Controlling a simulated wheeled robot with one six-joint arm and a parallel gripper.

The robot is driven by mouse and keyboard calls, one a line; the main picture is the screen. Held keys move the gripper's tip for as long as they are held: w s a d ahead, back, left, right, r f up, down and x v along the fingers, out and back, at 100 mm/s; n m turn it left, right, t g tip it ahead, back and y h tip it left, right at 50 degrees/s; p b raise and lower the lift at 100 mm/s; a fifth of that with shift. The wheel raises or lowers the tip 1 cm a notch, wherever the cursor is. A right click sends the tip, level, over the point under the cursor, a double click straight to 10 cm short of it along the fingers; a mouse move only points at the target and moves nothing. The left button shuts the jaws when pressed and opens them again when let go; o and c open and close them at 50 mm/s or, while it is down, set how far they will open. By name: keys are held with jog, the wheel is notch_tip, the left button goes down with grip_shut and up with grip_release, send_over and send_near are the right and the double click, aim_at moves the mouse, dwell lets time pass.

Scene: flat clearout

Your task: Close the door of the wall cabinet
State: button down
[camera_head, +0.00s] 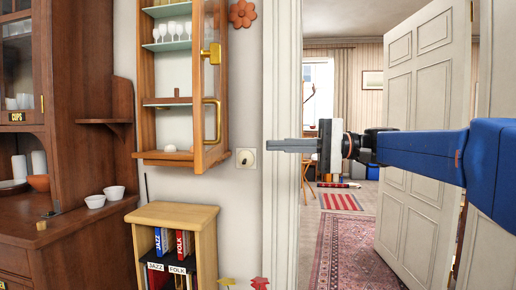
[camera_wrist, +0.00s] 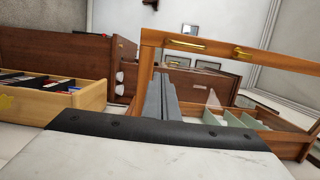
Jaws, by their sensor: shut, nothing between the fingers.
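The wooden wall cabinet (camera_head: 146,85) hangs on the wall at the upper left of the head view. Its glazed door (camera_head: 223,100) stands open, swung outward at the cabinet's right side. A brass handle (camera_head: 207,121) and a brass catch (camera_head: 212,53) are on the door. My gripper (camera_head: 271,145) is shut and empty, pointing left, to the right of the door in the picture. In the wrist view the shut fingers (camera_wrist: 161,92) point toward the door frame (camera_wrist: 290,62), which crosses the upper right. Whether they touch it cannot be told.
A low wooden bookcase (camera_head: 170,213) with labelled folders stands below the cabinet. A dark wooden dresser (camera_head: 65,120) with white bowls (camera_head: 95,201) is at the left. A white room door (camera_head: 420,130) stands open at the right, with a red rug (camera_head: 345,250) beyond.

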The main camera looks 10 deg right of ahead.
jog(key=w+a, duration=0.2)
jog(key=a, duration=1.1)
jog(key=shift+a, duration=0.2)
jog(key=shift+a, duration=0.1)
